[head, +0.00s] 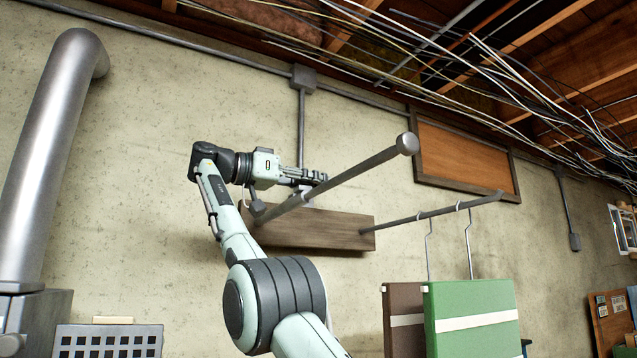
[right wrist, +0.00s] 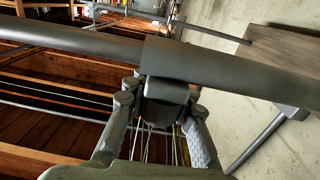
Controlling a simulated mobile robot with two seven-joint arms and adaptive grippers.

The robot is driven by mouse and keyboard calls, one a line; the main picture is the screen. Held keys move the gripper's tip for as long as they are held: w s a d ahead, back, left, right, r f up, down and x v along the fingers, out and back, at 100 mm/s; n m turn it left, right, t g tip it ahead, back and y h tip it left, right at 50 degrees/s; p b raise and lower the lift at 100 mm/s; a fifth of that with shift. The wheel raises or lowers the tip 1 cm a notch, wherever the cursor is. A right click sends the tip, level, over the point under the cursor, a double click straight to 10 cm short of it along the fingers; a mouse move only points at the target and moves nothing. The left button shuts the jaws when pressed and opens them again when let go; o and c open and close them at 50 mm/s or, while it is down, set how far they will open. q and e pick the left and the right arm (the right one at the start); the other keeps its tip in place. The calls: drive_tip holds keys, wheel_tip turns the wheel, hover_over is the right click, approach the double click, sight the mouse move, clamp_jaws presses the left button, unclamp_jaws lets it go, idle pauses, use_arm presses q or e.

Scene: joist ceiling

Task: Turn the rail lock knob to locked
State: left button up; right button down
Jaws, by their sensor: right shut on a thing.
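A grey rail (head: 352,171) with a round end cap juts out from a wooden board (head: 335,231) on the wall. My right gripper (head: 317,178) reaches the rail from behind and above, near its middle. In the right wrist view a dark collar (right wrist: 172,61) sits around the rail, with the lock knob (right wrist: 165,93) sticking out of it. My right gripper (right wrist: 160,108) is shut on the knob, one finger on each side. In the head view the knob is hidden by the gripper and rail. No lock marking is readable. My left gripper is not in view.
A second, thinner rail (head: 430,215) on the right carries hooks with a green folder (head: 470,300) and a brown one (head: 403,320). A large metal duct (head: 58,150) stands at the left. Loose cables (head: 470,70) hang under the ceiling joists.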

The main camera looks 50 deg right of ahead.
idle(0.3)
drive_tip(key=c, duration=1.3)
unclamp_jaws()
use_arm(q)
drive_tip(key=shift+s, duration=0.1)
use_arm(e)
drive_tip(key=shift+o, duration=0.2)
drive_tip(key=shift+t, duration=0.3)
